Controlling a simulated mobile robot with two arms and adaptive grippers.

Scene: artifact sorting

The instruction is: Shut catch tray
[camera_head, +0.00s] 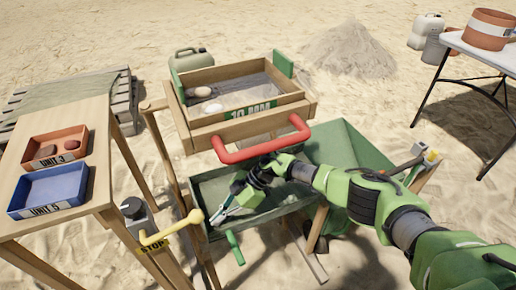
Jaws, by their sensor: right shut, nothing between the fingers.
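The catch tray (208,186) is a dark green open box below the sieve, sticking out toward me. A bright green handle (234,246) hangs at its near side. My right arm comes in from the right, in green and grey, and crosses over the tray. My right gripper (221,214) is shut and empty, pointing down and left over the tray's near left part. I cannot tell whether its fingertips touch the tray. The arm and gripper hide part of the tray's inside and right side. My left gripper is not in view.
A wooden sieve (222,127) with a red handle (262,142) stands above the tray. A yellow lever and STOP sign (153,246) are close at left. A wooden table holds a red tray (55,148) and a blue tray (48,190). A green sloped chute (352,150) is behind my arm.

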